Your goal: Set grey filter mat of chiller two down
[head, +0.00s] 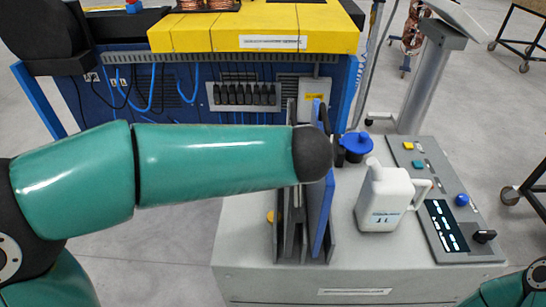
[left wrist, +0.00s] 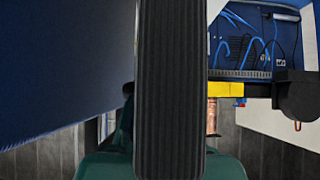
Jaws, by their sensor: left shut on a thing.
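A grey filter mat (left wrist: 172,90) fills the middle of the left wrist view, upright, dark and ribbed, close to the camera. My left gripper (head: 298,192) is shut on it, at the rack on the grey cart; my black wrist hides most of the fingers. In the head view, narrow dark grey upright edges (head: 288,222) stand in the rack, left of a blue mat (head: 321,215). The blue mat is also the large blue face at left in the left wrist view (left wrist: 60,70). Whether the grey mat's lower edge touches the rack is hidden. My right gripper is not in view.
The cart top (head: 240,235) also carries a white jug (head: 384,197), a blue-lidded container (head: 356,145) and a control panel (head: 440,200) at right. A blue machine with a yellow top (head: 205,37) stands behind. Cart space left of the rack is mostly clear.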

